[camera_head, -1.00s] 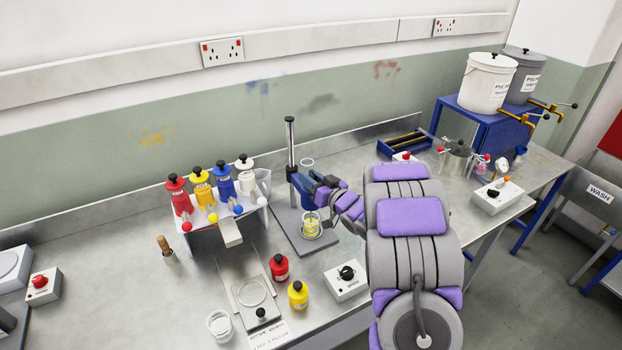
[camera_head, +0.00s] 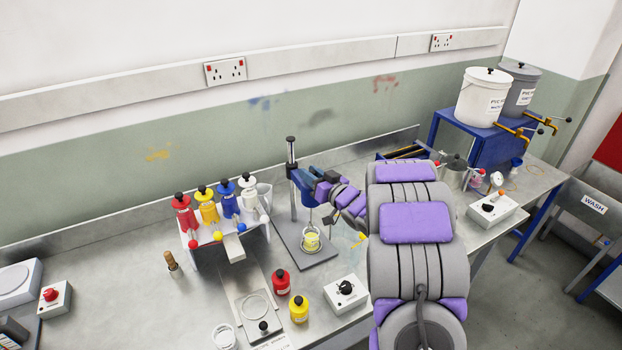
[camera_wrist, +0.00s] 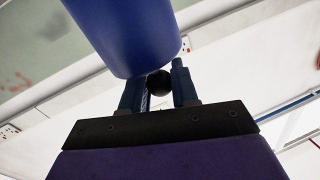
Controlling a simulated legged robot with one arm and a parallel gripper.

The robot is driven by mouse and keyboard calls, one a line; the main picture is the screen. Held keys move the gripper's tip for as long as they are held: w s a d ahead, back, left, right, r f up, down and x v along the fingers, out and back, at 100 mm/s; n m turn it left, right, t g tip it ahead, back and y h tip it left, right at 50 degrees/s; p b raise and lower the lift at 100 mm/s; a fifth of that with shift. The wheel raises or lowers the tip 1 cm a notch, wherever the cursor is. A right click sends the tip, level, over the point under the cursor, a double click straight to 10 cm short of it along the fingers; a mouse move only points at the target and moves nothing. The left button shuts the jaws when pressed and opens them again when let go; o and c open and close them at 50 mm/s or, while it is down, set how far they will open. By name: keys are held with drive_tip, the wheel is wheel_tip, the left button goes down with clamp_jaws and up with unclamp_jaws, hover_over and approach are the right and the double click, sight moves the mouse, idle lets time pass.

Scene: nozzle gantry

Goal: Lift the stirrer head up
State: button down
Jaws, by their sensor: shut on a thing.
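The blue stirrer head (camera_head: 304,181) sits high on its upright metal post (camera_head: 292,153), with only a short length of post showing above it. My gripper (camera_head: 322,188) is at its right side. In the wrist view, the blue stirrer housing (camera_wrist: 130,35) fills the upper middle. My gripper's two fingers (camera_wrist: 158,88) are shut on a black ball knob (camera_wrist: 158,82) beside the housing. Below the head, a cup with yellow contents (camera_head: 312,242) stands on the stand's grey base (camera_head: 318,257), with a visible gap between them.
A rack of red, yellow, blue and white bottles (camera_head: 228,206) stands to the left. A red bottle (camera_head: 281,281), a yellow bottle (camera_head: 299,308) and a white control box (camera_head: 346,292) are in front. My arm covers the bench at the right.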

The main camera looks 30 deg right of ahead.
drive_tip(key=shift+d+r, duration=0.1)
drive_tip(key=shift+r, duration=0.4)
drive_tip(key=c, duration=0.9)
unclamp_jaws()
drive_tip(key=shift+s, duration=0.1)
drive_tip(key=p+v, duration=0.1)
drive_tip(key=v, duration=1.6)
drive_tip(key=shift+d, duration=0.2)
drive_tip(key=shift+f, duration=0.1)
